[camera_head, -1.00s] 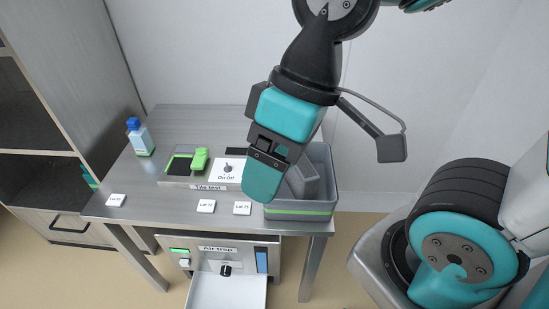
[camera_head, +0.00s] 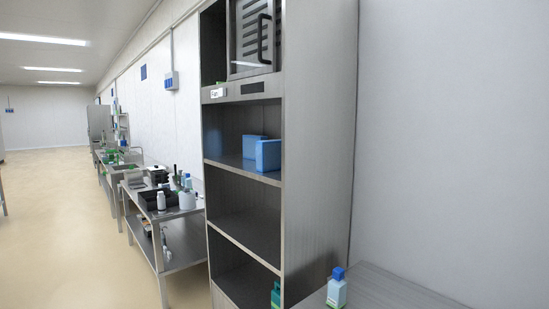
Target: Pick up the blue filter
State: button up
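Two blue box-shaped blocks stand side by side on a middle shelf of the tall grey cabinet. The front block (camera_head: 268,155) is near the shelf's right edge, and the other blue block (camera_head: 250,146) is just behind and left of it, partly hidden. They look alike, and I cannot tell whether either is the blue filter. My gripper is out of view.
The tall cabinet (camera_head: 318,140) has a vented door at the top and open shelves below. A blue-capped bottle (camera_head: 337,290) stands on a metal table (camera_head: 400,290) at lower right. Cluttered benches line the wall at left, beside open floor (camera_head: 90,230).

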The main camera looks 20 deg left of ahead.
aim_at(269, 152)
jog(key=z, duration=0.05)
jog(key=k, duration=0.5)
jog(key=u, duration=1.8)
jog(key=i, duration=4.95)
jog(key=z, duration=2.95)
